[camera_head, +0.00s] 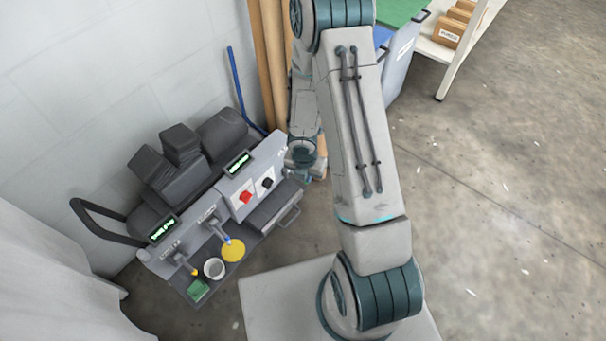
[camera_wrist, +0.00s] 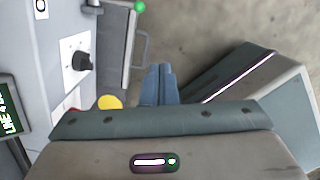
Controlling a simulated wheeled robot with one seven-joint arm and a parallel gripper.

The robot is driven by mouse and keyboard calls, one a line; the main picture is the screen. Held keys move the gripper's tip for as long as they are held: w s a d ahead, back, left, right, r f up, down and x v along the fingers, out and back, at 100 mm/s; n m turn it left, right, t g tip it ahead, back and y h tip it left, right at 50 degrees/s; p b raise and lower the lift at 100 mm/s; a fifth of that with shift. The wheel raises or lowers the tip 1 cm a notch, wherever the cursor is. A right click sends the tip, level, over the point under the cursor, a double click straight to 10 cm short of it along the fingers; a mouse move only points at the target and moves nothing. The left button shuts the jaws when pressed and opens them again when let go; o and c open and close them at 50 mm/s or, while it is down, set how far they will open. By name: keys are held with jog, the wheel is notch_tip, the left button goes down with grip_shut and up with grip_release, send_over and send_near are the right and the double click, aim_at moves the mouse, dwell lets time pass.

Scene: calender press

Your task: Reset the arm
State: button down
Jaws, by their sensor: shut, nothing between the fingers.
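My arm runs from the base at the bottom of the head view up and then back down toward the machine. My gripper (camera_wrist: 160,70) shows in the wrist view with its two blue-grey fingers together and nothing between them. In the head view the arm's end is beside the right end of the calender press (camera_head: 222,200), and the fingers are hard to make out there. In the wrist view the fingertips appear apart from the press's grey front (camera_wrist: 55,45), over the floor, near a drawer-like part with a handle (camera_wrist: 140,47).
Brown rolls (camera_head: 270,60) and a blue rod (camera_head: 240,90) stand at the wall. Open floor (camera_head: 500,200) lies right.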

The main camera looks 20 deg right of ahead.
jog(key=shift+s+d+r, duration=0.15)
jog(key=shift+s+r, duration=0.25)
jog(key=shift+r, duration=0.4)
jog(key=s+d+r+m+t+h+p, duration=0.15)
jog(key=r+m+p, duration=0.6)
jog(key=r, duration=1.05)
jog(key=d+r+m+h+p, duration=0.1)
jog(key=d+r+m+p, duration=0.2)
jog(key=r+m+p, duration=1.05)
jog(key=s+a+r+m+y+p, duration=0.1)
jog(key=s+a+r+m+p, duration=0.1)
jog(key=r, duration=0.8)
jog(key=s+a+r+m+y+p, duration=0.1)
jog(key=s+a+r+m+p, duration=0.1)
jog(key=s+r, duration=0.4)
jog(key=s+a+r+m+y+p, duration=0.1)
jog(key=s+r+p, duration=0.4)
jog(key=r, duration=1)
jog(key=a+m, duration=0.1)
jog(key=m, duration=0.1)
jog(key=shift+r+m+p, duration=0.2)
jog(key=shift+m+p, duration=0.2)
